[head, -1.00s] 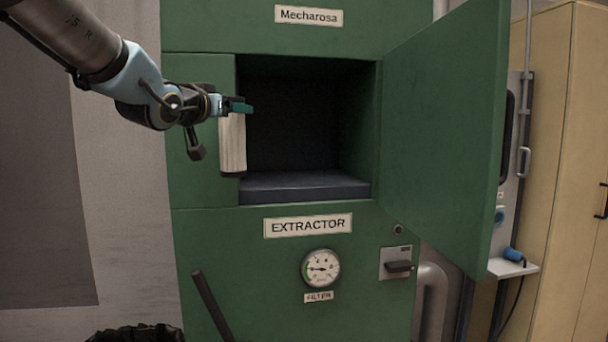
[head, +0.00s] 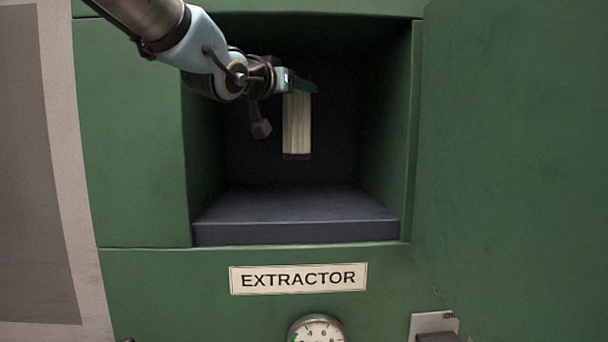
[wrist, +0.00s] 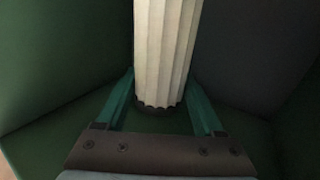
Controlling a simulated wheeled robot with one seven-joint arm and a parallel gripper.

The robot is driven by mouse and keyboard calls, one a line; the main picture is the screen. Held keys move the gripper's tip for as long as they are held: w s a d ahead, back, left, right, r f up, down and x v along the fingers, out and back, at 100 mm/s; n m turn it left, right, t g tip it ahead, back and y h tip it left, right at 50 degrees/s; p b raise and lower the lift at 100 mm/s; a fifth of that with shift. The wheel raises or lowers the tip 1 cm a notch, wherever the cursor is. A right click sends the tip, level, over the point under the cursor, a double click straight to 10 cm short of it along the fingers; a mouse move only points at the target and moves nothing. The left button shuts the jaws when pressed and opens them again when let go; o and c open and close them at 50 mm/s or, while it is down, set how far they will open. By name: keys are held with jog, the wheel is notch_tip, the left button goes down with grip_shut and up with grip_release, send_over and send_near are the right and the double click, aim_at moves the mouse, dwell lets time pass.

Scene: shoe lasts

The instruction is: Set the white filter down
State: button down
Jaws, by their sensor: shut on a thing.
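The white filter (head: 297,124) is a pale, pleated, upright cylinder with a dark lower end. My gripper (head: 304,87) is shut on its upper end and holds it inside the open extractor compartment. The filter hangs above the dark compartment floor (head: 296,211), with a visible gap below it in the head view. In the wrist view the filter (wrist: 165,50) stands between the two green fingers (wrist: 160,105). The far finger is mostly hidden in the head view.
The green extractor cabinet (head: 135,130) surrounds the compartment with walls on both sides and a top. Its open door (head: 510,170) stands on the right. A label (head: 298,278) and a gauge (head: 316,329) sit below the opening. The compartment floor is clear.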

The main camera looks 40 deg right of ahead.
aim_at(290, 132)
notch_tip(290, 132, down, 8)
jog(key=shift+f+p, duration=0.15)
jog(key=shift+p, duration=0.85)
jog(key=shift+f, duration=0.3)
jog(key=shift+f, duration=0.15)
grip_release()
jog(key=b+v, duration=0.4)
jog(key=v, duration=0.8)
